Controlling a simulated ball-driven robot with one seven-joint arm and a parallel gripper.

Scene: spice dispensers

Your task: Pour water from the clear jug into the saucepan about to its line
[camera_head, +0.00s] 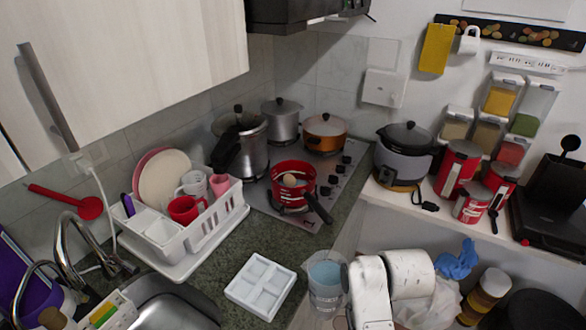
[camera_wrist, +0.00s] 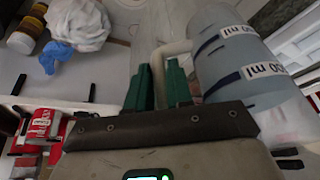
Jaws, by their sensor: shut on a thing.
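The clear jug (camera_head: 325,276) holds bluish water and is near the bottom of the head view, right of the white tray. In the wrist view the jug (camera_wrist: 232,62) fills the upper right, with dark bands and "ml" lettering. My gripper (camera_wrist: 160,88) has its green fingers closed around the jug's pale handle (camera_wrist: 168,52). In the head view my white arm hides the fingers. The red saucepan (camera_head: 293,200) sits on the stove, up and left of the jug, with its dark handle toward the lower right. A small round brownish thing shows at its opening. I cannot make out its line.
The stove (camera_head: 325,205) also bears a pressure cooker (camera_head: 240,150), a steel pot (camera_head: 282,120) and an orange pot (camera_head: 326,135). A white dish rack (camera_head: 200,235) stands left. A white compartment tray (camera_head: 260,285) lies on the counter. A rice cooker (camera_head: 404,155) stands right.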

